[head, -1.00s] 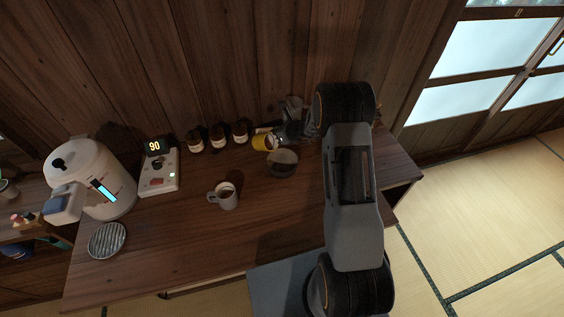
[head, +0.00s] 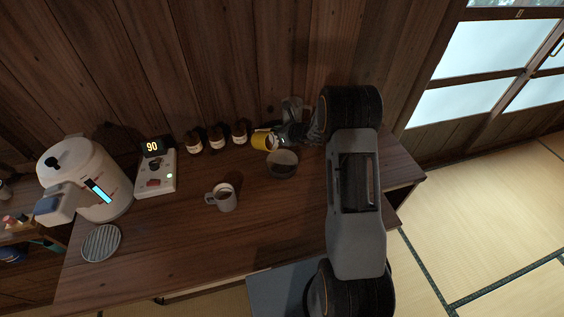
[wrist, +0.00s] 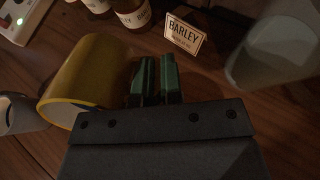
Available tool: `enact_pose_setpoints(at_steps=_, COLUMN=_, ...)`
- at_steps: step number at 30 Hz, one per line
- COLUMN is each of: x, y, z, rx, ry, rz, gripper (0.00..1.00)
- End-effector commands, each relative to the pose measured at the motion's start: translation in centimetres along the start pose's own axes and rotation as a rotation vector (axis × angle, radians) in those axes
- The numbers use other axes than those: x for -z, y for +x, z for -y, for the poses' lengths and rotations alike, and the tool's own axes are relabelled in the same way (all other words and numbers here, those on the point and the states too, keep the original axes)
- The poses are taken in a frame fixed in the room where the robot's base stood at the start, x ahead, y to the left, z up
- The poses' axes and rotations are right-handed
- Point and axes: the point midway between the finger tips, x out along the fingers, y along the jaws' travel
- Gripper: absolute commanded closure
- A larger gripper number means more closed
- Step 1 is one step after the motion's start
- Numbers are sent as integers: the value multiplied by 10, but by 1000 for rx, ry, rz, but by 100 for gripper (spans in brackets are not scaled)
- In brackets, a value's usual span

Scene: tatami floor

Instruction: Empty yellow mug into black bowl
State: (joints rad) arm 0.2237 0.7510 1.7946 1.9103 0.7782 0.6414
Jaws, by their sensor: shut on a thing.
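The yellow mug (head: 263,141) is tilted at the back of the table, just behind and left of the black bowl (head: 282,163). In the wrist view the yellow mug (wrist: 90,75) lies tipped, its pale-lined mouth facing the lower left. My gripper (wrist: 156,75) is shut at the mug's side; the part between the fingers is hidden. My gripper (head: 283,137) also shows small in the head view, right of the mug. I see no stream pouring, and the bowl's contents are too dark to tell.
A white mug (head: 222,197) stands left of the bowl. Several brown jars (head: 216,137) line the back. A scale reading 90 (head: 156,172), a white kettle (head: 90,180) and a round ribbed coaster (head: 101,243) are left. A BARLEY card (wrist: 185,33) stands near my gripper. The front table is clear.

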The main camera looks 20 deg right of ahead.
Motion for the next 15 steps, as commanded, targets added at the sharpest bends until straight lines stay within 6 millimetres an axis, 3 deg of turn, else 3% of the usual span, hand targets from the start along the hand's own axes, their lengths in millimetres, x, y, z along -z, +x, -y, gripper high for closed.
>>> enact_pose_setpoints(at_steps=15, x=-2, y=-2, z=0, rx=1, ry=1, rz=71, gripper=100)
